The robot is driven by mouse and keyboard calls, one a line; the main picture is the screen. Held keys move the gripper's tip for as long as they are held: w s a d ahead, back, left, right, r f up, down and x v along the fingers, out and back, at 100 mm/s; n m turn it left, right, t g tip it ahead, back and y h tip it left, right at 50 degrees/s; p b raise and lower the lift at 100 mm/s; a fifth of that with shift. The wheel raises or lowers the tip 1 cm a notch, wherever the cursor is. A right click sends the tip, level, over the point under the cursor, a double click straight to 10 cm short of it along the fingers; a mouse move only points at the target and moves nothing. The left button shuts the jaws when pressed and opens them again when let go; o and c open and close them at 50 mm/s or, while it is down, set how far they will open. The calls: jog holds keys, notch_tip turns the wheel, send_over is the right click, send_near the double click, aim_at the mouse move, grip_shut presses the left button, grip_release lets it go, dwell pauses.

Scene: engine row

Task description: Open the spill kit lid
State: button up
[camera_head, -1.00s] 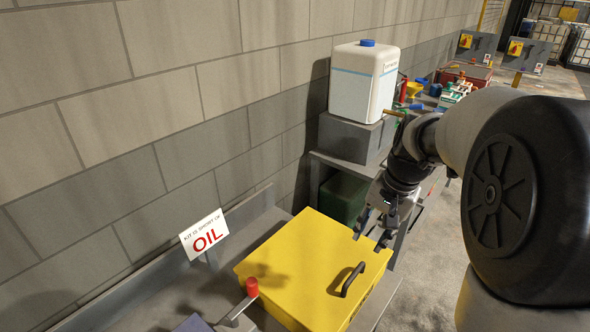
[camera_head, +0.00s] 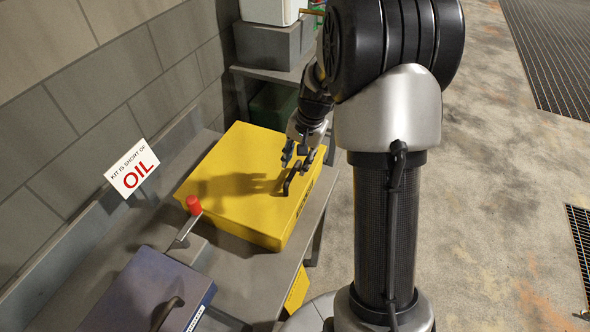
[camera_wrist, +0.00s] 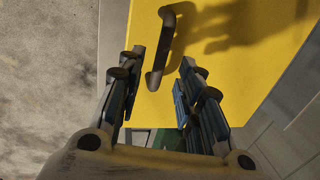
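The spill kit is a yellow box with a shut flat lid (camera_head: 235,172) on the grey bench, and the lid fills much of the wrist view (camera_wrist: 230,75). A dark bar handle (camera_head: 291,179) stands on the lid near its right edge; in the wrist view the handle (camera_wrist: 167,50) lies ahead of and between the fingers' lines. My gripper (camera_head: 296,164) is at the handle's far end, over the lid. In the wrist view my gripper (camera_wrist: 160,72) is open, a finger on each side of the handle's near end. I cannot tell if either finger touches it.
A red-knobbed lever (camera_head: 193,206) stands beside the yellow box. A blue-purple box with a handle (camera_head: 150,290) is at the front left. A sign reading "KIT IS SHORT OF OIL" (camera_head: 132,168) stands by the wall. Open floor (camera_head: 490,200) lies right.

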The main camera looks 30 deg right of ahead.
aim_at(294, 170)
jog(key=shift+w+a+f+b, duration=0.1)
jog(key=shift+w+f+b, duration=0.1)
jog(key=shift+f, duration=0.6)
jog(key=shift+w+a+f+b, duration=0.1)
jog(key=shift+f+b, duration=0.05)
jog(key=shift+f, duration=0.65)
grip_shut()
